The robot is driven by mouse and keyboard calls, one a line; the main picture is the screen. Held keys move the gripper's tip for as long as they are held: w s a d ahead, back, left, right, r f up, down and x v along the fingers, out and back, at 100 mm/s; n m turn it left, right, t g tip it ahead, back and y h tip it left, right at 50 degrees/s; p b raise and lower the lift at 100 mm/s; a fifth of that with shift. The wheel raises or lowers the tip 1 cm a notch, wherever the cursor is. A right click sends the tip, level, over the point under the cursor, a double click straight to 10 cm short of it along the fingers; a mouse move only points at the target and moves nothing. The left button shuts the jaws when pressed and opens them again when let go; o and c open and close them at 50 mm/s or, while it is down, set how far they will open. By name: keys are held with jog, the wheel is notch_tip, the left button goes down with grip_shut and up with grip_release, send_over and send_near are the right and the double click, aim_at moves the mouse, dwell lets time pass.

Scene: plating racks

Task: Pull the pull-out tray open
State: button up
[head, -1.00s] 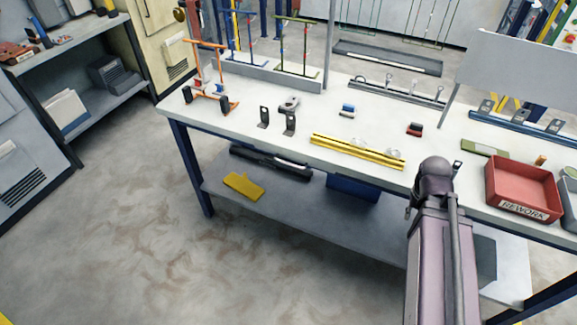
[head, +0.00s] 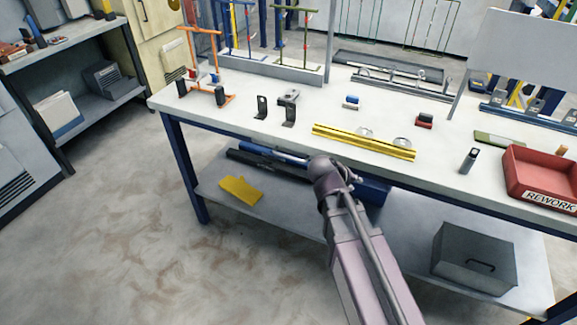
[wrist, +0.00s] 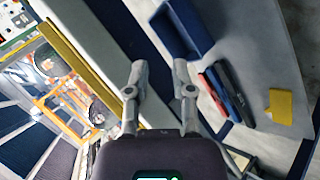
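No tray that I can surely name as the pull-out tray shows. A grey box with a dark handle (head: 474,262) sits on the lower shelf at the right. A blue bin (head: 373,190) is under the tabletop, partly hidden by my arm; a blue bin also shows in the wrist view (wrist: 182,28). My gripper (wrist: 160,66) is open and empty in the wrist view, with the yellow bar's edge to its left and the lower shelf to its right. In the head view my arm's end hides the fingers.
The white tabletop (head: 270,92) holds a yellow rail (head: 362,143), brackets and a red REWORK bin (head: 545,178). The lower shelf (head: 290,215) holds a yellow piece (head: 240,190) and long dark items (head: 262,164). The floor in front is clear.

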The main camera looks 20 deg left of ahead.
jog(key=a+f+n+t+y+b, duration=0.15)
jog(key=a+n+t+b, duration=0.35)
jog(key=a, duration=0.9)
jog(key=n+t+y+b, duration=0.2)
jog(key=n+t+b, duration=0.1)
jog(key=n+b, duration=0.1)
send_near(286, 156)
jog(key=f+v, duration=0.1)
jog(key=v, duration=0.2)
jog(key=shift+s+r, duration=0.25)
jog(key=shift+r, duration=0.2)
jog(key=b+x, duration=0.3)
jog(key=x, duration=1)
jog(key=shift+w+a+f, duration=0.15)
jog(key=shift+w, duration=0.25)
